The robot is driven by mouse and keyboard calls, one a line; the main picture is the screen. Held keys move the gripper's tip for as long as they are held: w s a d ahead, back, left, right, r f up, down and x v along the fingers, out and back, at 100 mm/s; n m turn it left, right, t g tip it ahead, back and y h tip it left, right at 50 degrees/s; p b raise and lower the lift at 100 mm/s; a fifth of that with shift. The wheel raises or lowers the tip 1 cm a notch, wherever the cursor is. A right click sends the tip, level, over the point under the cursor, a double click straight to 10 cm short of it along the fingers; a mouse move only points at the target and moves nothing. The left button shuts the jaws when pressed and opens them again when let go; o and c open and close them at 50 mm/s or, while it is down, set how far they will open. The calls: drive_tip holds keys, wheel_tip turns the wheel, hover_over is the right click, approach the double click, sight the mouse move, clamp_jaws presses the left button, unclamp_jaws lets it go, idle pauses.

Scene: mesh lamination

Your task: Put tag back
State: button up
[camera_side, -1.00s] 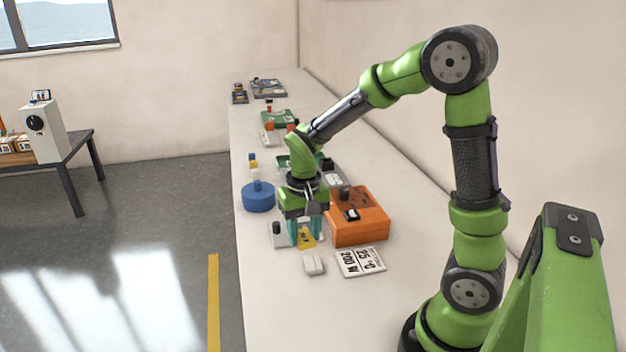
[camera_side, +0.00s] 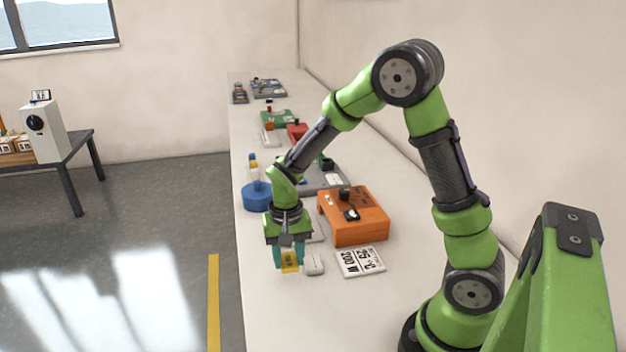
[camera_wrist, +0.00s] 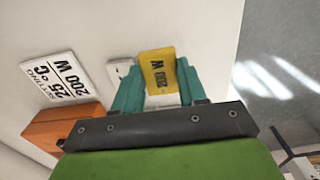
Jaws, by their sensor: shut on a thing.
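A yellow tag (camera_wrist: 159,72) with dark print is held between the teal fingers of my gripper (camera_wrist: 158,93) in the wrist view. In the side view the tag (camera_side: 290,261) hangs low in my gripper (camera_side: 289,257), near the table's left edge. My gripper is shut on it. A small white block (camera_side: 314,265) stands just right of the tag; it also shows beside the left finger in the wrist view (camera_wrist: 118,70). I cannot tell whether the tag touches the table.
An orange box (camera_side: 362,222) stands to the right. A white printed card (camera_side: 361,262) lies in front of it. A blue round container (camera_side: 257,197) is behind my gripper. The white table (camera_side: 330,315) is clear in front; its left edge is close.

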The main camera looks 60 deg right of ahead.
sight(278, 273)
drive_tip(key=w, duration=0.3)
drive_tip(key=shift+d+f, duration=0.1)
drive_tip(key=shift+f, duration=0.05)
drive_tip(key=shift+w+f, duration=0.15)
drive_tip(key=shift+f, duration=0.75)
drive_tip(key=shift+w+f, duration=0.15)
drive_tip(key=shift+f, duration=0.75)
drive_tip(key=shift+f, duration=0.1)
drive_tip(key=o, duration=1.1)
wheel_tip(278, 273, up, 12)
drive_tip(key=s+a+r+n+t, duration=0.1)
drive_tip(key=s+a+r+t, duration=0.1)
drive_tip(key=s+r, duration=0.2)
drive_tip(key=s+a+r+n+t+y, duration=0.1)
drive_tip(key=s+a+r+n+t, duration=0.1)
drive_tip(key=s+r, duration=0.2)
drive_tip(key=s+a+r+n+t+y, duration=0.1)
drive_tip(key=s+a+r+n+t, duration=0.1)
drive_tip(key=s, duration=0.6)
wheel_tip(278, 273, up, 2)
drive_tip(key=shift+r+t, duration=0.1)
drive_tip(key=shift+t, duration=0.5)
